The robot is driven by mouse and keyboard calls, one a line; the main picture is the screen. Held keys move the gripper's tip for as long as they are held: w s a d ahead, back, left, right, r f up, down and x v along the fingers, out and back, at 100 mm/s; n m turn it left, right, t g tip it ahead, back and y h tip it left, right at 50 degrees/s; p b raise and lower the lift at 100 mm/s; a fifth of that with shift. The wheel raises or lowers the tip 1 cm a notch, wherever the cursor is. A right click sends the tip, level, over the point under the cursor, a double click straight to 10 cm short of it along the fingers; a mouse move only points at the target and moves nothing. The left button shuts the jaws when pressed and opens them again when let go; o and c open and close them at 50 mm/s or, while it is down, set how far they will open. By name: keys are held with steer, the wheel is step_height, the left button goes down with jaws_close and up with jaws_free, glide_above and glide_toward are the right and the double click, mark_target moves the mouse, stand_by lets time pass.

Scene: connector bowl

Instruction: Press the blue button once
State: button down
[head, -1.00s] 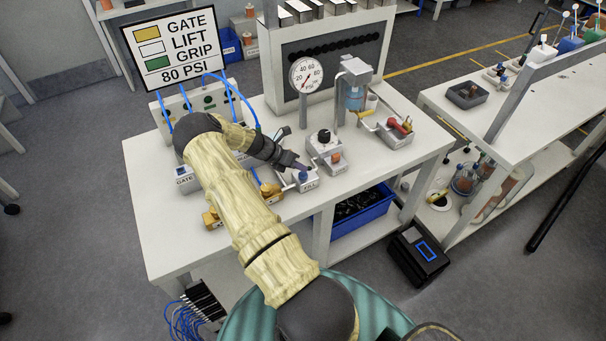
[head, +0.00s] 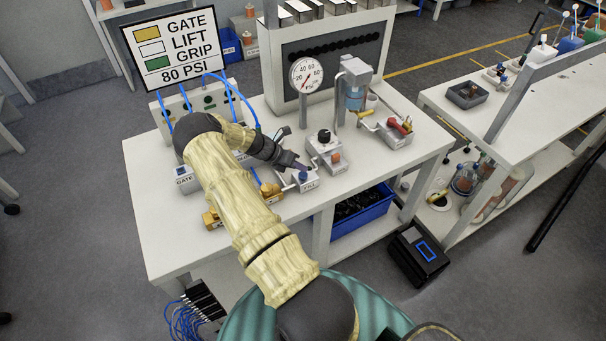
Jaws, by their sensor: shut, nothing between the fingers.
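The blue button (head: 303,176) sits on top of a small grey box (head: 308,186) with a white label near the front edge of the white workbench. My gripper (head: 303,168) is shut and empty, reaching in from the left. Its fingertips are right at the button, just above or touching it; I cannot tell which. They hide part of the button's back side.
To the right stands a box with a black knob and an orange button (head: 335,157). A pressure gauge (head: 306,75) and a sign (head: 168,48) stand behind. Brass fittings (head: 212,219) lie at the front left. A red-handled valve (head: 400,127) is further right.

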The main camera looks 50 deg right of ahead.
mark_target(299, 175)
steer(key=shift+f, duration=0.1)
steer(key=shift+f, duration=0.3)
steer(key=shift+f+b, duration=0.55)
steer(key=shift+b, duration=0.05)
stand_by(0.8)
steer(key=shift+r, duration=0.15)
steer(key=shift+r+p, duration=0.65)
steer(key=shift+r, duration=0.2)
steer(key=shift+r, duration=0.1)
steer(key=shift+r+p, duration=1.7)
steer(key=shift+r, duration=0.7)
steer(key=shift+a, duration=0.1)
